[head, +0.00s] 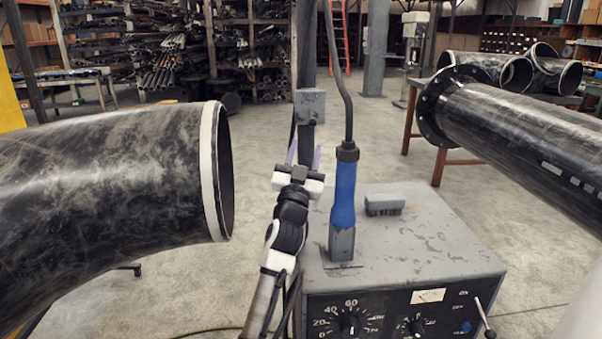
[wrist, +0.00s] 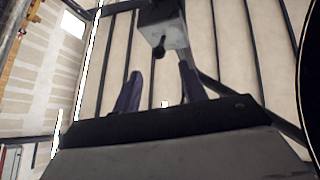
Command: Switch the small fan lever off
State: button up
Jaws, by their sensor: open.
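A small grey switch box (head: 311,102) hangs at the top of a dark post in the head view, with a short dark lever (head: 312,122) on it. The wrist view shows the box (wrist: 169,34) from below, with the dark lever (wrist: 158,47) pointing down. My gripper (head: 304,157) is open and empty, its two purple fingers pointing up below the box. In the wrist view the gripper (wrist: 160,76) has its fingers spread, and the lever appears above the gap between them, apart from both. No label on the box is readable.
A grey control box (head: 440,235) with dials and a metal toggle (head: 484,316) stands right of my arm. A blue-handled tool (head: 344,195) stands upright on it, its cable rising. Large black pipes lie left (head: 110,180) and right (head: 520,130).

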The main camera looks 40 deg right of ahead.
jog(key=shift+b+v, duration=0.35)
jog(key=shift+v, duration=2)
